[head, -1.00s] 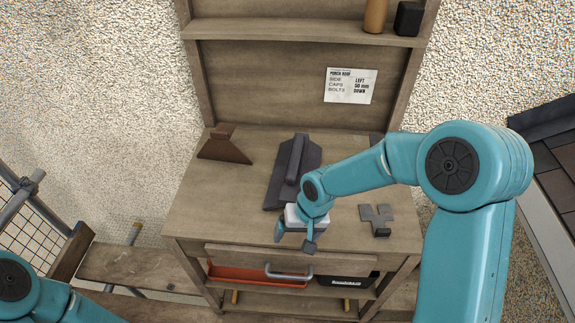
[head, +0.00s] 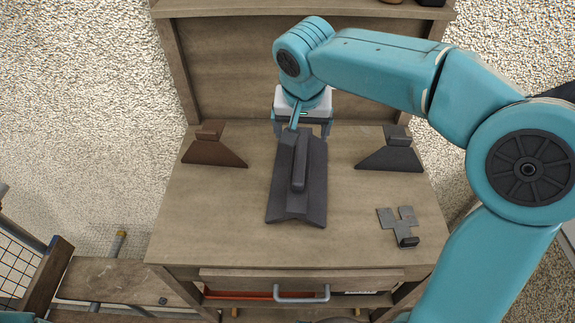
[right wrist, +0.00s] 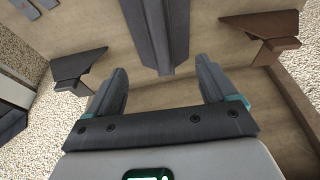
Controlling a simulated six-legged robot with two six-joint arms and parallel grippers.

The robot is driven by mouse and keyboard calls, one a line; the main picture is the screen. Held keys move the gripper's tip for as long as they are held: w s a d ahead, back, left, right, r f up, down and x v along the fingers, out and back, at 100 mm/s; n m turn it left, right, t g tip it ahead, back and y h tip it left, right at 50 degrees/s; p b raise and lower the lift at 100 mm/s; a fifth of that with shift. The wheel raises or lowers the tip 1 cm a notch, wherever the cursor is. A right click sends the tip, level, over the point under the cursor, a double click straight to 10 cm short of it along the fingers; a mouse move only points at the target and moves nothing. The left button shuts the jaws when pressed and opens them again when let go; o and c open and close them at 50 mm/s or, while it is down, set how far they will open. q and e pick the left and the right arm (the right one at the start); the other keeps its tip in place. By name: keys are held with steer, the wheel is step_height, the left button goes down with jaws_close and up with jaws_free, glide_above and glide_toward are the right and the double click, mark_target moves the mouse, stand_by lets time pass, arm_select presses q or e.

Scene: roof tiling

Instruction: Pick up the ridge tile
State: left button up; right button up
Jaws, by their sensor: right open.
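The ridge tile (head: 284,190), a long dark grey piece with a raised rib along its top, lies in the middle of the workbench. Its far end is near my right gripper (head: 303,128), which is above the back of the bench. In the right wrist view, my right gripper (right wrist: 160,78) is open and empty, and the near end of the ridge tile (right wrist: 155,38) shows ahead, lined up between the fingers and apart from them. My left gripper is not in view.
On the workbench (head: 215,235), a brown cap piece (head: 215,152) lies left and a dark grey cap piece (head: 390,157) right of the tile. A grey metal bracket (head: 398,222) lies at front right. A drawer handle (head: 302,296) sticks out at the front. The front left bench top is clear.

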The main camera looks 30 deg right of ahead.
mark_target(301, 154)
steer(key=x, duration=0.5)
steer(key=b+x, duration=0.1)
steer(key=x, duration=0.2)
steer(key=shift+w+d+f, duration=0.1)
steer(key=shift+d+f, duration=0.15)
steer(key=shift+d, duration=0.15)
steer(key=shift+f, duration=0.6)
steer(key=x, duration=0.5)
steer(key=shift+w+d+f, duration=0.1)
steer(key=shift+w+f, duration=0.1)
steer(key=shift+w, duration=0.2)
jaws_close()
steer(key=shift+w+r, duration=0.1)
steer(key=shift+r, duration=0.05)
